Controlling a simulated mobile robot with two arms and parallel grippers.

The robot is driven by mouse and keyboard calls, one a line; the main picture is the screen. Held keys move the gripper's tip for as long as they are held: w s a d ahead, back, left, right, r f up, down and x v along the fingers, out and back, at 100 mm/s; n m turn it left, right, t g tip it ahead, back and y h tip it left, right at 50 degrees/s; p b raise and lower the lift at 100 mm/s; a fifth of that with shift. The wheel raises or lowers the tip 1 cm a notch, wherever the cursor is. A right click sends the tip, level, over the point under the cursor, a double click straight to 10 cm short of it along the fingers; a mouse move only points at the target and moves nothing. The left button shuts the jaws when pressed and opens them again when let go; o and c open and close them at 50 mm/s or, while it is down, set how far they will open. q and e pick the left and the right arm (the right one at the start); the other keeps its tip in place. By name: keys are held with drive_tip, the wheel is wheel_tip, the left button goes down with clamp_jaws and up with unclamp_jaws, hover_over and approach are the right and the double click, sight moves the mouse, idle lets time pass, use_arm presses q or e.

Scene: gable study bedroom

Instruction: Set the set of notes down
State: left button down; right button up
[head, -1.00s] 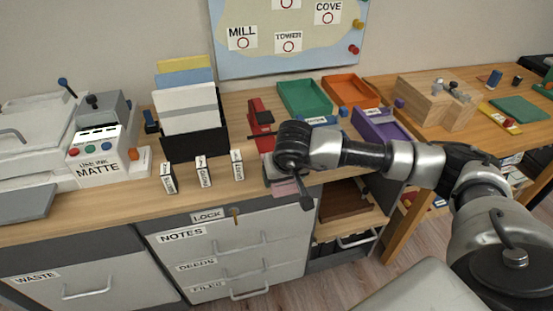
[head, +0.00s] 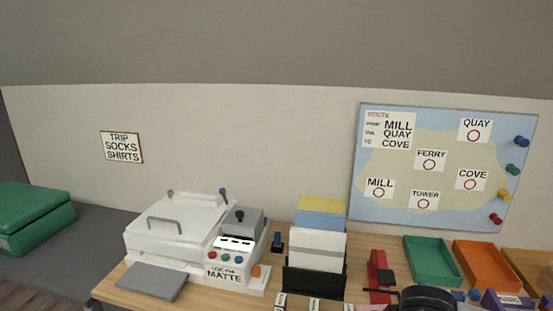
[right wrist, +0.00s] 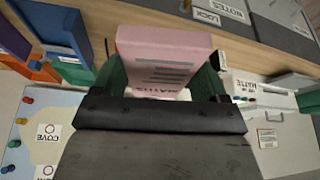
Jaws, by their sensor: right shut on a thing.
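The set of notes (right wrist: 165,55) is a pink pad with grey printed lines and a word that reads like "MATHS". In the right wrist view it sits between the fingers of my right gripper (right wrist: 160,82), which is shut on it. In the head view only a dark part of my right arm shows at the bottom edge, and the notes are out of sight. The NOTES label (right wrist: 226,6) shows at the top of the right wrist view. My left gripper is not in view.
On the desk stand a white machine with a MATTE label (head: 223,275), a black holder with folders (head: 314,281), a red stapler-like object (head: 378,278), a green tray (head: 432,262) and an orange tray (head: 486,267). A map board (head: 445,165) hangs behind.

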drive_tip(key=r, duration=0.1)
drive_tip(key=r+p, duration=0.1)
drive_tip(key=shift+s+a+r, duration=0.1)
drive_tip(key=shift+a+r, duration=0.25)
drive_tip(key=shift+a, duration=0.05)
use_arm(q)
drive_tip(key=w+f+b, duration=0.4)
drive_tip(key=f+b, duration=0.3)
drive_tip(key=b, duration=0.4)
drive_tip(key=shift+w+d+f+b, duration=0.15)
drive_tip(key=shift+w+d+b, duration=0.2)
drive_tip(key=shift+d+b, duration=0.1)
use_arm(e)
drive_tip(key=d+f+m, duration=0.1)
drive_tip(key=d+f, duration=0.2)
drive_tip(key=f, duration=0.5)
drive_tip(key=d+f+m, duration=0.1)
drive_tip(key=d+f, duration=0.2)
drive_tip(key=f, duration=0.6)
drive_tip(key=shift+w+h, duration=0.4)
drive_tip(key=shift+w, duration=0.05)
drive_tip(key=shift+w, duration=0.1)
